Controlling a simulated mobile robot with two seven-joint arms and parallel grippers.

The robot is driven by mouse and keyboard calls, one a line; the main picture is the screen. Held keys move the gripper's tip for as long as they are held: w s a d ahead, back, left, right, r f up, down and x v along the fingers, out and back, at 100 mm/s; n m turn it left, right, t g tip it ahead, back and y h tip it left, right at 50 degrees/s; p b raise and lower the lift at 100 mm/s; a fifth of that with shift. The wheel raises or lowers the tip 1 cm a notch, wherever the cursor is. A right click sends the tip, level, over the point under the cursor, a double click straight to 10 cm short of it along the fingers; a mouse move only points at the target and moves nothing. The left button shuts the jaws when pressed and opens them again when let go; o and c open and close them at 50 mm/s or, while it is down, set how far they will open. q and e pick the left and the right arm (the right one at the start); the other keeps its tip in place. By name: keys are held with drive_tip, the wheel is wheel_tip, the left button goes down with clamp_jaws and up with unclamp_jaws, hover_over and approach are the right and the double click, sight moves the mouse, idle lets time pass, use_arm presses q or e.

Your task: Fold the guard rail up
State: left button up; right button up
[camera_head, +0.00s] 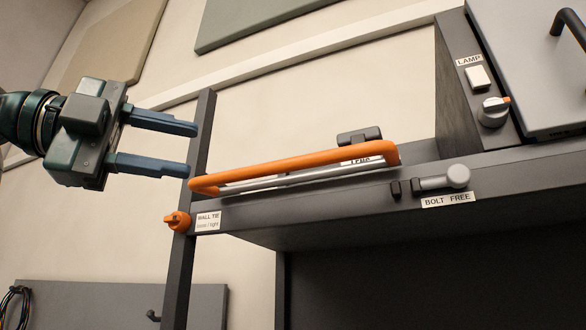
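The guard rail (290,163) is an orange tubular loop on the dark shelf frame (320,212). It lies low along the shelf, slightly tilted in the picture, with a grey bar inside it. My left gripper (194,150) is open, with two blue-grey fingers pointing right. Its fingertips are close to the left end of the rail, above and beside it in the picture; nothing shows between them. I cannot tell whether the lower finger touches the rail or the post behind. My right gripper is not in view.
A dark upright post (200,140) stands behind the fingertips. An orange knob (177,221) sits by the "WALL TIE" label. A grey bolt handle (455,178) is above the "BOLT FREE" label (448,199). A box with a lamp switch (478,77) stands at right.

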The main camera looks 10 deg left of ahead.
sight(266, 166)
use_arm(q)
drive_tip(key=p+x, duration=0.1)
drive_tip(key=x, duration=1.1)
drive_tip(key=shift+w+d+p, duration=0.2)
drive_tip(key=shift+d+p, duration=0.1)
drive_tip(key=shift+p, duration=0.1)
drive_tip(key=shift+c, duration=0.6)
clamp_jaws()
